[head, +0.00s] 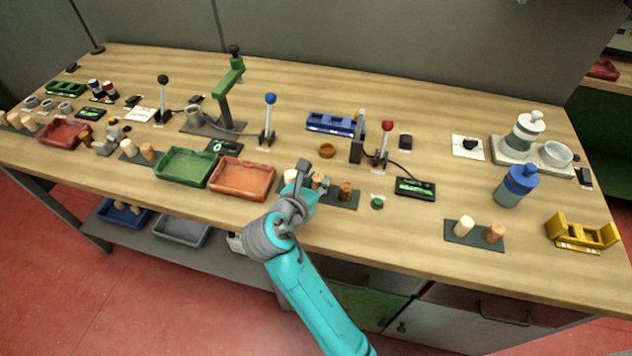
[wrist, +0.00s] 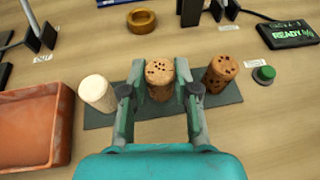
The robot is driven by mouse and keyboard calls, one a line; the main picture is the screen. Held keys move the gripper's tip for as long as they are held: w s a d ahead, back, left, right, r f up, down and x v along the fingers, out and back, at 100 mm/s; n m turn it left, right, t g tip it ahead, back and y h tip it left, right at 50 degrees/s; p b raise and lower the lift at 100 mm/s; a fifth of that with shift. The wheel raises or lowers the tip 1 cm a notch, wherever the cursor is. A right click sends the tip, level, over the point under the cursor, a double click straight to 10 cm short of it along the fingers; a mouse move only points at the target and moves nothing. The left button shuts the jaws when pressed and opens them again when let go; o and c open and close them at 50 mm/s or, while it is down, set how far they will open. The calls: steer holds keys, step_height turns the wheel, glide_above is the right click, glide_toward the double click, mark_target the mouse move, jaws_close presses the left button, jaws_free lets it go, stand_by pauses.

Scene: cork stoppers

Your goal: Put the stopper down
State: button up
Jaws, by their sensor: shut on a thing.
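My gripper (wrist: 158,92) is shut on the middle cork stopper (wrist: 159,84), a brown speckled one, with a finger on each side of it. The stopper is upright over the dark mat (wrist: 143,132); I cannot tell if its base touches the mat. A pale stopper (wrist: 97,92) stands on the mat to the left of my gripper, and a darker brown stopper (wrist: 220,73) stands to the right. In the head view, my gripper (head: 306,180) hides most of the held stopper (head: 318,180) and part of the mat.
An orange tray (head: 242,178) lies left of the mat, with a green tray (head: 185,166) beyond it. A green button (head: 377,203) is to the right. A black post (head: 357,146) and a red-knobbed lever (head: 384,146) stand behind. The table in front of the mat is clear.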

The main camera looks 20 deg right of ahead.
steer(key=shift+f, duration=0.3)
steer(key=shift+f, duration=0.15)
steer(key=o, duration=0.7)
steer(key=shift+r, duration=0.2)
steer(key=v, duration=1.2)
